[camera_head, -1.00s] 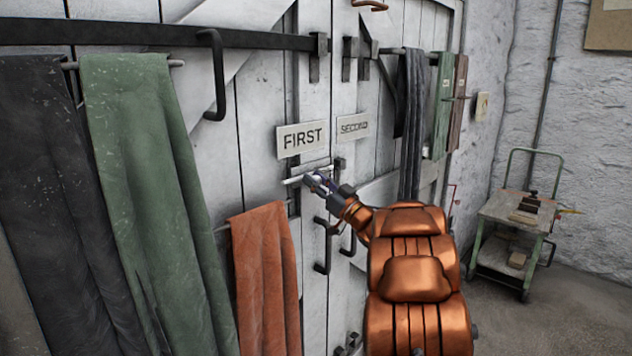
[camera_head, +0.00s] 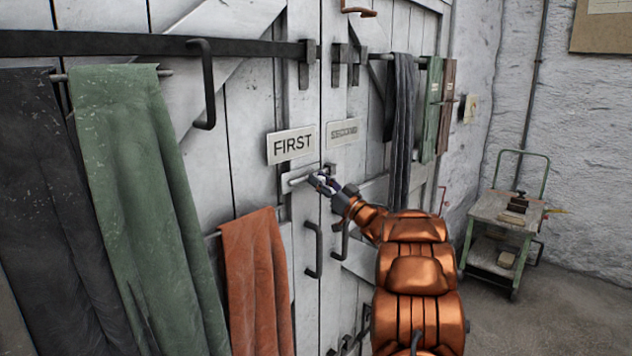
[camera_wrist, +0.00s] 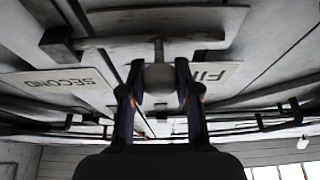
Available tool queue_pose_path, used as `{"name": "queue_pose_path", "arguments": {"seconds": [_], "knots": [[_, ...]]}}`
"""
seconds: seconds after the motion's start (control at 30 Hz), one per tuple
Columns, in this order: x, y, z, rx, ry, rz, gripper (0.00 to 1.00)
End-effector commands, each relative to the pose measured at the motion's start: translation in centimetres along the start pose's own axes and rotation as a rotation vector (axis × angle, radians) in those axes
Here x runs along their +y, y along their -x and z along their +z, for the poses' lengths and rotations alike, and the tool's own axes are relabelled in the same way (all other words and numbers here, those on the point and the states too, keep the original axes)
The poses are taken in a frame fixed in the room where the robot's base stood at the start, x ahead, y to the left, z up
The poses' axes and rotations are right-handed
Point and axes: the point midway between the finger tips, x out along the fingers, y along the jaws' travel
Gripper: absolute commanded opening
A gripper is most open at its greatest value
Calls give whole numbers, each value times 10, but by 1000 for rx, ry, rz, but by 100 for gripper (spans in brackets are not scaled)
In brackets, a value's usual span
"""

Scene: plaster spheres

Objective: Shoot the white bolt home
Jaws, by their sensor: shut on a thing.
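The white bolt (camera_head: 300,180) is a pale rod lying across the door below the FIRST sign (camera_head: 291,145). My gripper (camera_head: 320,183) is at the bolt, near the gap between the two door leaves. In the wrist view, which is upside down, the bolt (camera_wrist: 125,42) runs across the top, with a stem and round knob (camera_wrist: 159,79). My gripper (camera_wrist: 160,92) has one finger on each side of the knob and is shut on it. The bolt's end meets a dark keeper (camera_wrist: 57,44) on the SECOND side. How deep it sits there is unclear.
The SECOND sign (camera_head: 343,132) marks the right leaf. Dark pull handles (camera_head: 314,250) lie below the bolt, and a long black bar (camera_head: 150,45) crosses above. Green (camera_head: 140,190) and orange cloths (camera_head: 257,280) hang left. A trolley (camera_head: 505,220) stands far right.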

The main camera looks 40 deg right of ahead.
Motion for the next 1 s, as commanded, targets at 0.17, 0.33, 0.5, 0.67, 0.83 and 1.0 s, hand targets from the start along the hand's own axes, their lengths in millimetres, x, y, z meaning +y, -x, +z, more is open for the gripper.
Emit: {"name": "queue_pose_path", "arguments": {"seconds": [0.17,0.33,0.5,0.67,0.83,1.0], "knots": [[5,3,-2,2,2,12,0],[6,3,-2,2,3,14,43],[3,2,-2,2,2,10,56],[2,0,-1,1,2,6,56],[2,4,-1,0,2,6,56],[3,24,-2,0,3,10,56]]}}
